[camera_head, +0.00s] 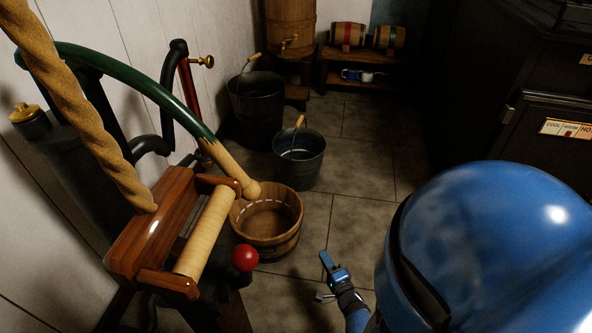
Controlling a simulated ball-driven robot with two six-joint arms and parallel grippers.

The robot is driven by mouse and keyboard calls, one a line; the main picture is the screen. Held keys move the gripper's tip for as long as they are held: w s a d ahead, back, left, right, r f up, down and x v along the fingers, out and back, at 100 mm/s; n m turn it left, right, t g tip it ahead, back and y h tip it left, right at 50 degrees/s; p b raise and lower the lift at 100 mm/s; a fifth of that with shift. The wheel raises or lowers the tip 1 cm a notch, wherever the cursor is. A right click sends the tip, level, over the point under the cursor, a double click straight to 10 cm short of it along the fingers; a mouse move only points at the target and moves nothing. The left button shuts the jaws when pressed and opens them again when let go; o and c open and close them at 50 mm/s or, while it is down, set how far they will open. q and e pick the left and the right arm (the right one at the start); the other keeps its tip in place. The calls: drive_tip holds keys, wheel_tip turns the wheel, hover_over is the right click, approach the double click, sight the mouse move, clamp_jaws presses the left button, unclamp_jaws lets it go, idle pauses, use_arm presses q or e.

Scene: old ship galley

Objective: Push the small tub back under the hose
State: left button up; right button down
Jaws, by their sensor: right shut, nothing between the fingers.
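The small wooden tub (293,236) stands upright and looks empty on the tiled floor, just right of the wooden roller frame. A green curved bar (140,76) ends in a pale wooden grip (228,165), whose rounded tip overlaps the tub's back left rim in the picture. A black bent pipe (166,105) stands by the left wall; I cannot tell for certain which piece is the hose. My right gripper (329,265) is shut and empty, in front of the tub and to its right, apart from it. My left gripper is not in view.
A metal bucket (300,170) stands close behind the tub, with a larger dark bucket (256,115) behind it. The roller frame (157,228) and its red knob (245,258) crowd the tub's left front. Floor to the tub's right is clear. A dark stove (535,110) stands at right.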

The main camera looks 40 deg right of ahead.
drive_tip(key=a+b+x, duration=0.2)
drive_tip(key=b+x, duration=0.5)
drive_tip(key=x, duration=0.5)
drive_tip(key=shift+w+a+f, duration=0.15)
drive_tip(key=shift+w+f, duration=0.05)
drive_tip(key=shift+w, duration=0.5)
